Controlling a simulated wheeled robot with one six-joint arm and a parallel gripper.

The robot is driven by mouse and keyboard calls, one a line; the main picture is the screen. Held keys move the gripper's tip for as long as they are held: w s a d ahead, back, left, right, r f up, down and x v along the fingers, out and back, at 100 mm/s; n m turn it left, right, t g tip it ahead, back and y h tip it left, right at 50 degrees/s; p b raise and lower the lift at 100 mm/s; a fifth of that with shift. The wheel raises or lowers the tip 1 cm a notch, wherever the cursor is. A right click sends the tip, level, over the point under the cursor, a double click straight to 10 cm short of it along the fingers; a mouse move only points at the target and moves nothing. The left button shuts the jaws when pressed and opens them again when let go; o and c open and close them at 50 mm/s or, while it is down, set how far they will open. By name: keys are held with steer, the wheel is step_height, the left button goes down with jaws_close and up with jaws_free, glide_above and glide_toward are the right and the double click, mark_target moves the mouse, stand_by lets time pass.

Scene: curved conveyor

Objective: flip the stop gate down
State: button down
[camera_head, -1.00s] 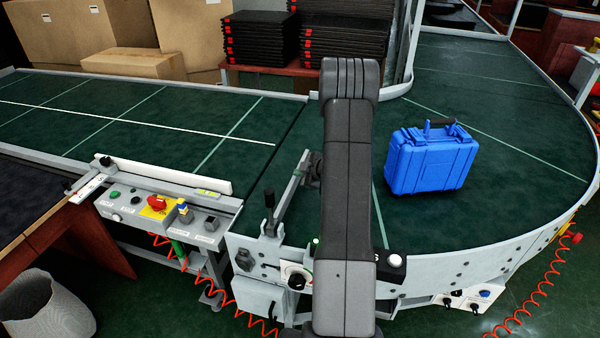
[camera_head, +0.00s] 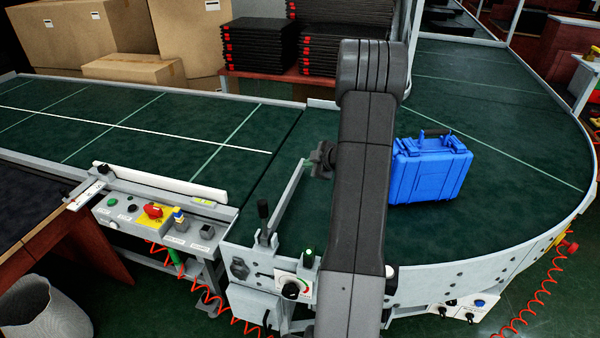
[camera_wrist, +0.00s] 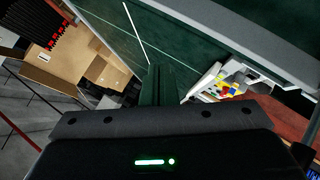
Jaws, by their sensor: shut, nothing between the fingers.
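The stop gate appears to be the narrow pale grey bar (camera_head: 287,199) standing along the near edge of the curved conveyor, slanting up toward my gripper. A black-handled lever (camera_head: 263,220) stands upright at its near end. My gripper (camera_head: 321,158) is at the bar's far upper end, partly hidden behind my arm. I cannot tell whether it touches the bar. In the wrist view my gripper's fingers (camera_wrist: 160,85) are together and empty, over green belt.
A blue case (camera_head: 430,168) stands on the curved belt (camera_head: 480,120), right of my arm. A control panel (camera_head: 155,215) with a red switch is at left. Cardboard boxes (camera_head: 135,68) and stacked black trays (camera_head: 260,45) are behind. The left belt is clear.

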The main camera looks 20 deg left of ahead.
steer(key=shift+d+r, duration=1)
steer(key=shift+a, duration=0.1)
